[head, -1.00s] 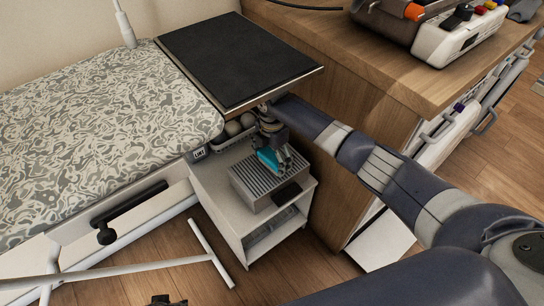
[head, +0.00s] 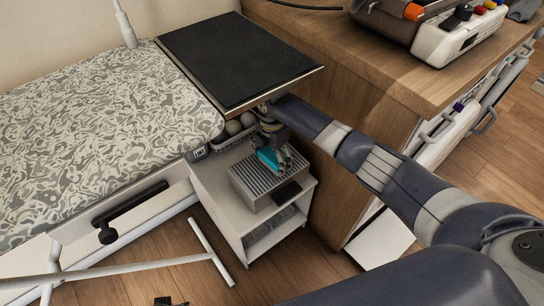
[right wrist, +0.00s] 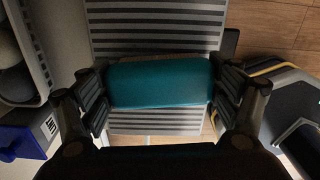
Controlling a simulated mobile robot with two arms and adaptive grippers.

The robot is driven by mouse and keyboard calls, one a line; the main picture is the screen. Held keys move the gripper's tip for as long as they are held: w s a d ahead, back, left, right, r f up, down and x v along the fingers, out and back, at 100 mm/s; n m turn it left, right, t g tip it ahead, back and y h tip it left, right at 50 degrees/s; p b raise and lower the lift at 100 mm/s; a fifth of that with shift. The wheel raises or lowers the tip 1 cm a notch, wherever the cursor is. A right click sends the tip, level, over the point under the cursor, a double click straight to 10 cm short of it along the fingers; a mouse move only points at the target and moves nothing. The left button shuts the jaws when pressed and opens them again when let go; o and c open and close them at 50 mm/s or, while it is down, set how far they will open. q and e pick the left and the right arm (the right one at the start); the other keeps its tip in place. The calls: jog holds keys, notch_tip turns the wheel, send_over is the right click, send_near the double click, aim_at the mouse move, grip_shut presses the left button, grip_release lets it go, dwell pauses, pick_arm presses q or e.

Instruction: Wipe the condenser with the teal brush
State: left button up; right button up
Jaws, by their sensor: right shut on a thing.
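The condenser (head: 256,186) is a grey box with a ribbed, striped top, standing on a small white shelf unit. Its striped top also shows in the right wrist view (right wrist: 156,31). The teal brush (right wrist: 160,82) lies across the gap between the fingers of my right gripper (right wrist: 161,88), which is shut on it. In the head view the brush (head: 268,158) is over the back part of the ribbed top. Whether it touches the ribs I cannot tell. My left gripper is not clearly seen; only a small dark piece shows at the bottom edge of the head view.
A black-topped board (head: 240,58) overhangs just behind and above the right gripper. A basket with round items (head: 233,128) stands behind the condenser. The wooden cabinet (head: 345,160) is close on the right, and the patterned bed (head: 90,140) is on the left.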

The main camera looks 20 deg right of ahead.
pick_arm(q)
jog(key=shift+f, duration=0.2)
jog(key=shift+s+f, duration=0.2)
jog(key=shift+w+r, duration=0.1)
jog(key=shift+w, duration=0.05)
dwell(0.4)
jog(key=shift+d, duration=0.1)
pick_arm(e)
jog(key=shift+f, duration=0.1)
pick_arm(q)
jog(key=shift+s+f, duration=0.2)
jog(key=shift+f, duration=0.3)
jog(key=shift+w+f+p, duration=0.15)
jog(key=shift+f+p, duration=0.1)
jog(key=shift+p, duration=0.05)
pick_arm(e)
jog(key=shift+f, duration=0.1)
dwell(0.5)
